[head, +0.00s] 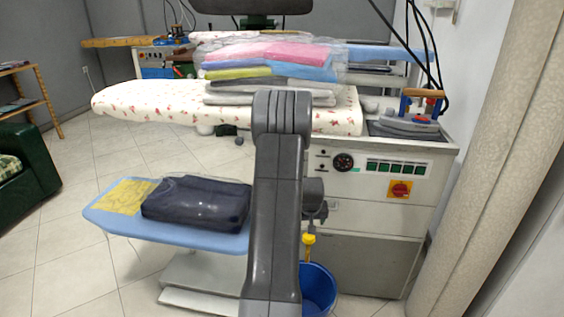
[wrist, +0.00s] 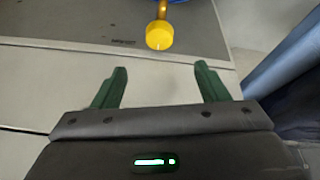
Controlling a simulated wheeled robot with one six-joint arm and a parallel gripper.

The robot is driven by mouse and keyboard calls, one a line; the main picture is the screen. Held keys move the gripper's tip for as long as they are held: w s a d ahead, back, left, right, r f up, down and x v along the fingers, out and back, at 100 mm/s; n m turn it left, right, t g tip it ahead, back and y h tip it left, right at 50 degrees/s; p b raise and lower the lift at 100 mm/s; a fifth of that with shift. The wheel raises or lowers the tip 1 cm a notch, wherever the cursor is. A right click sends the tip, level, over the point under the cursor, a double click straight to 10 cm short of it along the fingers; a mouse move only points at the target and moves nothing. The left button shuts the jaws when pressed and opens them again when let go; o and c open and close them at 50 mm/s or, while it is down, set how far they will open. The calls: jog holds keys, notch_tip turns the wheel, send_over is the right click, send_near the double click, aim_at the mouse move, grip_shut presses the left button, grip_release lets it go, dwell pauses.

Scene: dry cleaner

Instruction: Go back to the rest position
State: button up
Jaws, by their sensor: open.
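My gripper (wrist: 160,82) shows in the wrist view with its two green fingers spread wide apart and nothing between them. Past the fingertips hangs a yellow round-ended piece (wrist: 159,36), apart from them. In the head view my grey arm stands in the middle of the picture and hides part of the ironing station. The gripper's fingers cannot be made out there.
The ironing station (head: 375,215) carries a floral board (head: 130,100) with a stack of folded, wrapped clothes (head: 270,62). A lower blue board (head: 110,215) holds a dark wrapped garment (head: 196,203). A blue bucket (head: 318,288) stands below.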

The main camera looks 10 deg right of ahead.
aim_at(309, 236)
jog(key=b+x, duration=0.3)
jog(key=x, duration=0.9)
jog(key=shift+w+f, duration=0.15)
jog(key=shift+f, duration=0.2)
